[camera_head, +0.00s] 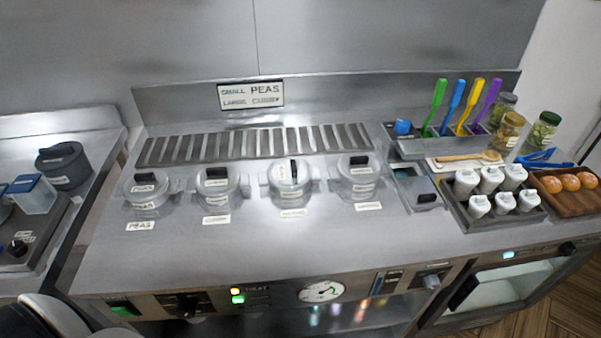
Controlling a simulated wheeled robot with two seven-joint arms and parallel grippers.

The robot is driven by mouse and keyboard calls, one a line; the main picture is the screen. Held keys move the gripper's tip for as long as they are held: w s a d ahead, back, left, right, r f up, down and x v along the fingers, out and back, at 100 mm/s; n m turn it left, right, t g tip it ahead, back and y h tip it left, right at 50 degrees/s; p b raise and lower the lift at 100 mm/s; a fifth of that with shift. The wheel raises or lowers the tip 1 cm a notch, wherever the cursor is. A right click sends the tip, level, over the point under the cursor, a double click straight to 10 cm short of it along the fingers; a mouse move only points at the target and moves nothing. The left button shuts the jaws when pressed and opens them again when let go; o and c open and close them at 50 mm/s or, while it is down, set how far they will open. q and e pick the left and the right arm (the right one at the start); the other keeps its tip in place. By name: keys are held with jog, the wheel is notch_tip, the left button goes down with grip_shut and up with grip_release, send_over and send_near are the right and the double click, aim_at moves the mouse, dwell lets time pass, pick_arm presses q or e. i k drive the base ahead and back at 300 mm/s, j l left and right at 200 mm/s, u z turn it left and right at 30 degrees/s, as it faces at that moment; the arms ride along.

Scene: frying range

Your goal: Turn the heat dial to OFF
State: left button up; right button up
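The front panel of the steel range has a dark control (187,303) at its left part, which may be the heat dial; its markings are too small to read. A round white gauge (321,291) with a green sector sits at the middle of the panel. A black knob (17,248) with a small label stands on the left unit and could also be a dial. Pale and dark rounded parts at the lower left corner look like my own arm. Neither gripper's fingers show.
Several lidded pots (216,183) stand in a row on the range top. A white-cup tray (530,216), a bun tray (561,203), jars (508,130) and coloured brushes (457,107) fill the right side. The front strip of the steel top (260,255) is clear.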

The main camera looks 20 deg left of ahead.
aim_at(185, 309)
jog(key=u, duration=2.35)
jog(key=j+z, duration=0.2)
jog(key=z, duration=0.15)
jog(key=j+z, duration=0.3)
jog(key=z, duration=0.35)
jog(key=k+j, duration=0.05)
